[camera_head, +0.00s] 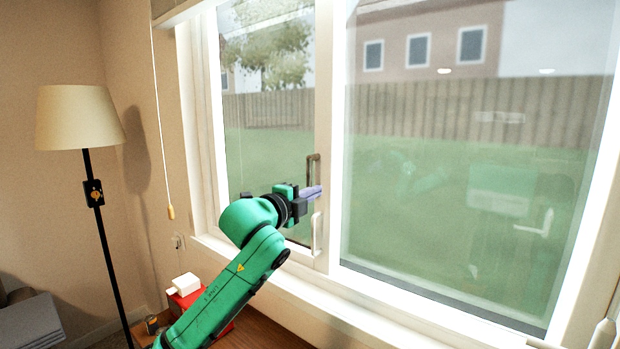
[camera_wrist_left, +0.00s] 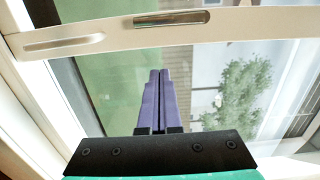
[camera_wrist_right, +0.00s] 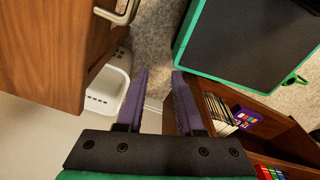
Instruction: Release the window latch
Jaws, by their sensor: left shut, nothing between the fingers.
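The window (camera_head: 330,120) has a white upright stile between its two panes. On that stile sit a metal latch piece (camera_head: 313,160) and, below it, a pale handle (camera_head: 316,235). In the left wrist view the stile crosses the top, with the metal latch piece (camera_wrist_left: 172,19) and a pale slotted part (camera_wrist_left: 65,42). My left gripper (camera_head: 317,192) is shut and empty, its purple fingertips at the stile between these two parts. In the left wrist view its tips (camera_wrist_left: 160,73) point toward the stile; contact cannot be told. My right gripper (camera_wrist_right: 160,77) is open and empty, low in the room.
A floor lamp (camera_head: 80,120) stands at the left, and a pull cord (camera_head: 163,130) hangs beside the window. A red box (camera_head: 188,298) with a white top sits on the wooden surface below. A wooden cabinet (camera_wrist_right: 55,45), white bin (camera_wrist_right: 108,90) and bookshelf (camera_wrist_right: 275,130) surround my right gripper.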

